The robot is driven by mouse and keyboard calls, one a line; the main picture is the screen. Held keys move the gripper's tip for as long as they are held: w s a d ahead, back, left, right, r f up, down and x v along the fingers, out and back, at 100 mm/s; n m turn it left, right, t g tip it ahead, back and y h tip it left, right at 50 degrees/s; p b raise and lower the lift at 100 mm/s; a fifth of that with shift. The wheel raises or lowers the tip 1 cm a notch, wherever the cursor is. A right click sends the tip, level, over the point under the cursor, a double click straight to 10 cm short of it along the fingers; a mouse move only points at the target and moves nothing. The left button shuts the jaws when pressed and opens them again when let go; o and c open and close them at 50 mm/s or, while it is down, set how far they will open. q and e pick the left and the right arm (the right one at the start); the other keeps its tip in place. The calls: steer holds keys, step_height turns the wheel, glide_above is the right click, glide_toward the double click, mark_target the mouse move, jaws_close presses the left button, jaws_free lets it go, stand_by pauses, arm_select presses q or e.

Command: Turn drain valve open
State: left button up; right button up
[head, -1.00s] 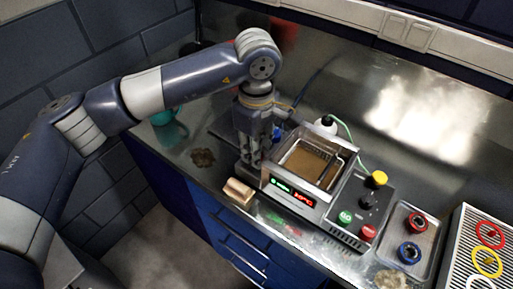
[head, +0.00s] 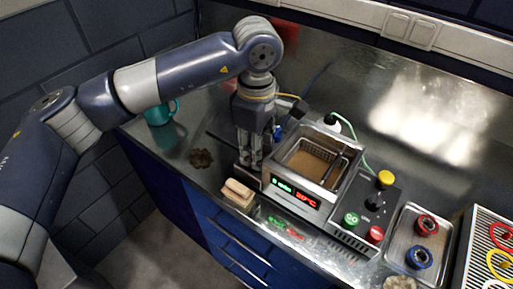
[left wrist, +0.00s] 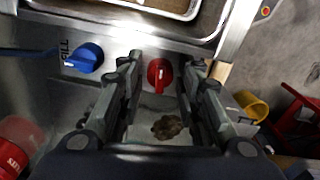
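A heated tank (head: 274,182) with brown liquid and a basket stands on the steel bench. In the left wrist view, a red valve knob (left wrist: 160,74) sits on the tank's side, its handle pointing down in the picture. A blue knob (left wrist: 84,57) beside the word FILL is to its left. My left gripper (head: 249,165) points down at the tank's left side. In the left wrist view its fingers (left wrist: 165,66) are apart, one on each side of the red knob, with visible gaps. The red knob is hidden in the head view. My right gripper is not in view.
A tan block (head: 238,194) lies at the bench's front edge, near my left gripper. The control box (head: 369,205) and a tray with red and blue rings (head: 410,262) are to the right.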

arm_select(q)
steer(key=shift+r, duration=0.25)
step_height(320, 180, up, 12)
steer(key=shift+f, duration=0.25)
stand_by(0.3)
stand_by(0.3)
